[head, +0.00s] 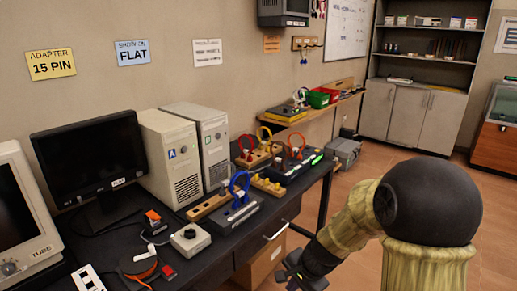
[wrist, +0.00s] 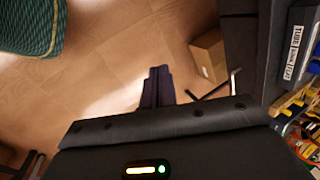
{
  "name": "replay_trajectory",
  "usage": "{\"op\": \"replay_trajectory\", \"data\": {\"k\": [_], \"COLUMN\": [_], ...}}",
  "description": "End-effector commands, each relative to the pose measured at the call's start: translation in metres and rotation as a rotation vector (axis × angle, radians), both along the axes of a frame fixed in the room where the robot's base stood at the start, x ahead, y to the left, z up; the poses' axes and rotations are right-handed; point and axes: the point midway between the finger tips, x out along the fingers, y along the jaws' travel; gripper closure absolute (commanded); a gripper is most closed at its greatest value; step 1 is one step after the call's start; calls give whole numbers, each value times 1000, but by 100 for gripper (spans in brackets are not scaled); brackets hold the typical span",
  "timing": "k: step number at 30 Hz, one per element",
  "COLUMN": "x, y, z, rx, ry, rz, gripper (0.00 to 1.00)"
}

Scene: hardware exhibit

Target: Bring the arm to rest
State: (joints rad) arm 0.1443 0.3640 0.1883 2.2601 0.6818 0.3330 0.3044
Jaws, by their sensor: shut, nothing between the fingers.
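My gripper (head: 288,277) is low in the head view, at the bottom centre, just off the front edge of the black desk. In the wrist view my gripper (wrist: 158,72) has its two dark fingers together, with nothing between them and tiled floor beyond. My arm is bent, with its black rounded joint at the right of the head view. The gripper's underside is hidden in the head view.
The black desk (head: 262,226) holds monitors, two computer towers and several small devices. A cardboard box (head: 262,265) stands under it; the box also shows in the wrist view (wrist: 207,55). Open floor (head: 345,180) lies right of the desk, with cabinets (head: 405,112) at the back.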

Motion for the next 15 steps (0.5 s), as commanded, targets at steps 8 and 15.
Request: {"op": "replay_trajectory", "data": {"k": [8, 15], "x": [-73, -115], "y": [-35, -56], "z": [27, 39], "rx": [-292, -445], "ry": [-80, -106], "rz": [494, 782], "gripper": [100, 100]}}
